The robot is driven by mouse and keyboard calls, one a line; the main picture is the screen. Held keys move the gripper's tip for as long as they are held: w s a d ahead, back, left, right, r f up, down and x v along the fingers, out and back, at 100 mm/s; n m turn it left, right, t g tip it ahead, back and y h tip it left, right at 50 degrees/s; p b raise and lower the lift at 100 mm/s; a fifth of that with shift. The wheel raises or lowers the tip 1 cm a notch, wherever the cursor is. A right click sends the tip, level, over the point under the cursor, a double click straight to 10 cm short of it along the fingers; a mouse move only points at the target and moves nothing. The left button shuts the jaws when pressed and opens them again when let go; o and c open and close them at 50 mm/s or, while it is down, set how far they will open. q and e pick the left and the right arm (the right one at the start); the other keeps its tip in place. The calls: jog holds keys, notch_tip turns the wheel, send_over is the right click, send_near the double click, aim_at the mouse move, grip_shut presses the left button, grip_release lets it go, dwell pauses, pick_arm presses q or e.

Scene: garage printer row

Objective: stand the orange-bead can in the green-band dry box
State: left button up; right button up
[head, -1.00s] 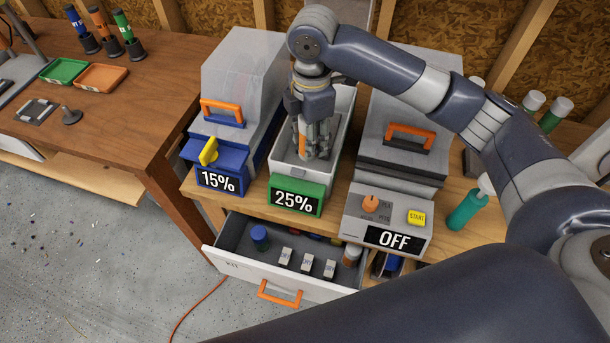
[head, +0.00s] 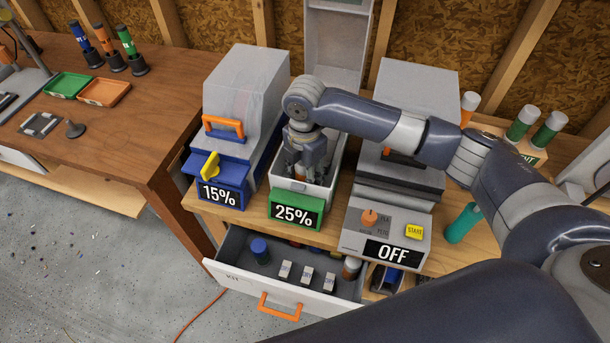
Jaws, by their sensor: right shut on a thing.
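The green-band dry box (head: 333,180) stands in the middle of the bench, with a green front reading 25%. Its grey lid (head: 335,50) is up at the back and its top is open. My right gripper (head: 303,172) points down inside the box's mouth, near its front, shut on the orange-bead can. The fingers hide nearly all of the can; only a trace of orange shows between them. I cannot tell whether the can touches the box floor. My left gripper is not in view.
A closed blue-band box (head: 221,195) reading 15% stands close on the left. A grey unit (head: 385,240) reading OFF stands close on the right. Below, an open drawer (head: 240,276) holds a blue-capped can, small white blocks and other items.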

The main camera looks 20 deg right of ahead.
jog(key=shift+f, duration=0.55)
jog(key=shift+f, duration=0.1)
jog(key=o, duration=0.8)
jog(key=shift+o, duration=0.2)
notch_tip(320, 180, up, 12)
jog(key=shift+r+b, duration=0.15)
jog(key=shift+b, duration=0.95)
